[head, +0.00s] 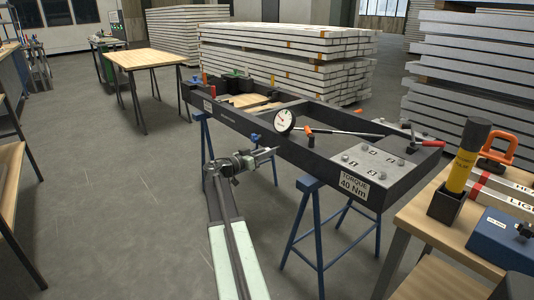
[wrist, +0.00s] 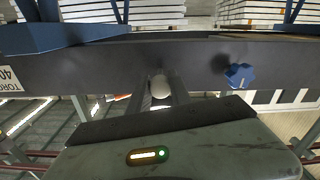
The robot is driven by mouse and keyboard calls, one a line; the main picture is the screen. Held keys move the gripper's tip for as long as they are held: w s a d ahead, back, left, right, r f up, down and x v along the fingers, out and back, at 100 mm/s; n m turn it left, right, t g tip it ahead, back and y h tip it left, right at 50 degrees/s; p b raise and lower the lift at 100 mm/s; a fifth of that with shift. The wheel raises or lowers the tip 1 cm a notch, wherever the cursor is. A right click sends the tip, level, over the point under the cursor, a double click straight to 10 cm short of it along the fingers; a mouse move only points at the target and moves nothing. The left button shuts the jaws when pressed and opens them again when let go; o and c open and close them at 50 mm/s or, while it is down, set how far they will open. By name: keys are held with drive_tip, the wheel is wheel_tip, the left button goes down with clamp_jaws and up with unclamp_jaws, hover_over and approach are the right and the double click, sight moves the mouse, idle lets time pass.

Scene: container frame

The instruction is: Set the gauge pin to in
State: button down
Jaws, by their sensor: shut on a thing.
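The dark frame (head: 300,155) stands on blue trestles, with a round white dial gauge (head: 284,120) on its near rail. My gripper (head: 272,151) is at the outer side of that rail, below the dial. In the wrist view my gripper (wrist: 161,92) is shut on a pale rounded knob, which looks like the gauge pin (wrist: 160,86), against the dark rail (wrist: 110,68). How deep the pin sits cannot be told. In the head view the pin is hidden by my gripper.
A blue star knob (wrist: 240,75) is on the rail, right of the pin in the wrist view. A blue trestle (head: 318,230) stands right of my arm. A workbench (head: 425,215) with tools is at the right.

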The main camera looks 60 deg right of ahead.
idle(0.6)
drive_tip(key=shift+x, duration=1.55)
drive_tip(key=c, duration=1.2)
unclamp_jaws()
drive_tip(key=shift+o, duration=0.2)
drive_tip(key=shift+a, duration=0.15)
drive_tip(key=v, duration=0.7)
drive_tip(key=shift+a, duration=0.35)
drive_tip(key=shift+w, duration=0.1)
